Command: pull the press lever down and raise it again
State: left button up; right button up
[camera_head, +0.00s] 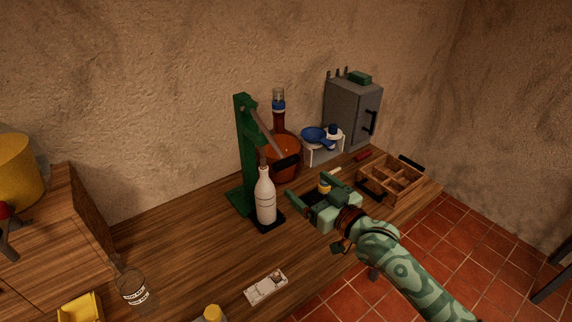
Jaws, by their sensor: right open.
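The green press (246,152) stands upright on the wooden table in the middle of the view. Its lever (268,134) slopes down to the right from the upper part of the post and ends in a dark handle (287,161). A white bottle (265,199) stands upright on the dark foot in front of the post. My right gripper (308,196) is open to the right of the bottle, lower than the lever handle in the picture and apart from it. Nothing shows between its fingers. My left gripper is not in view.
A grey cabinet (348,108) and a wooden divided crate (397,181) stand at the right. The table left of the press is clear.

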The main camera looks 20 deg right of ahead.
aim_at(286, 166)
jog(key=x, duration=1)
jog(key=shift+w+f+b, duration=0.2)
jog(key=shift+w+b, duration=0.15)
jog(key=shift+b, duration=0.05)
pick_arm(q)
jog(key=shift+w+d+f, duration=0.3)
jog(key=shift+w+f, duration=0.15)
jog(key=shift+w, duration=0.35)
pick_arm(e)
jog(key=shift+d, duration=0.1)
